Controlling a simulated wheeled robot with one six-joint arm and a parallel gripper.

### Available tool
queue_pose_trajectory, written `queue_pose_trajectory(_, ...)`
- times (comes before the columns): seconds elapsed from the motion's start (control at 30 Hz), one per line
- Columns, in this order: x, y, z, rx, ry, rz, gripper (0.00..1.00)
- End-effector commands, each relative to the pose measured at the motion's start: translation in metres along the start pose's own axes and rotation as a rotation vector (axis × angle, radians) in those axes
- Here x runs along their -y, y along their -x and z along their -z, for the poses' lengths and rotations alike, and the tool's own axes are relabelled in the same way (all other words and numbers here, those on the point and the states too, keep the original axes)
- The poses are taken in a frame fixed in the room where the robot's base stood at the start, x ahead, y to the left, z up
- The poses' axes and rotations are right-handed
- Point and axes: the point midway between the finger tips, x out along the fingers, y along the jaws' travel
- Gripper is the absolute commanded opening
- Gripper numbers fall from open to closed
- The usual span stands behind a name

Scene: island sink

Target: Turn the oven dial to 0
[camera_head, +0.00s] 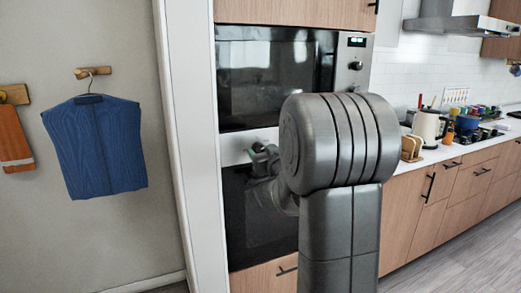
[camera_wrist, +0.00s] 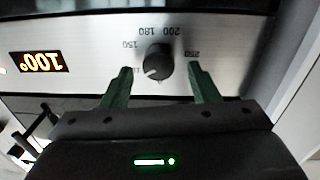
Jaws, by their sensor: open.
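The oven dial (camera_wrist: 158,61) is a round black knob on a silver panel. Numbers 150, 180, 200 and 250 around it appear upside down. A light mark shows near its lower-left edge. My gripper (camera_wrist: 160,68) is open, with a dark green finger on each side of the dial and visible gaps between. An orange display (camera_wrist: 38,63) on the panel appears to read 100°, upside down. In the head view, my gripper (camera_head: 262,154) is at the panel above the lower oven door (camera_head: 245,225); my arm hides the dial.
An upper built-in appliance (camera_head: 270,75) with its own knob (camera_head: 356,65) is above. A white wall edge (camera_head: 180,130) borders the oven on the left. A counter (camera_head: 440,152) with a kettle (camera_head: 427,127) and a wooden rack (camera_head: 411,148) stands at right. A blue garment (camera_head: 95,145) hangs at left.

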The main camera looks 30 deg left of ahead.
Motion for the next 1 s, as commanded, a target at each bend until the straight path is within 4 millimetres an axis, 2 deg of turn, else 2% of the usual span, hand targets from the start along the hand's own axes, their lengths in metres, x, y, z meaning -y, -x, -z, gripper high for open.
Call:
queue_pose_trajectory(0.13, 0.0003, -0.0106, -0.0001, 0.001, 0.000, 0.000, 0.55)
queue_pose_trajectory(0.43, 0.0003, -0.0129, -0.0003, 0.001, 0.001, 0.000, 0.55)
queue_pose_trajectory(0.47, 0.0003, -0.0129, -0.0003, 0.001, 0.001, 0.000, 0.53)
queue_pose_trajectory(0.6, 0.0002, -0.0127, -0.0003, 0.001, 0.001, 0.000, 0.25)
queue_pose_trajectory(0.7, 0.0002, -0.0127, -0.0003, 0.001, 0.001, 0.000, 0.10)
queue_pose_trajectory(1.0, 0.0003, -0.0127, -0.0026, -0.002, 0.036, 0.000, 0.10)
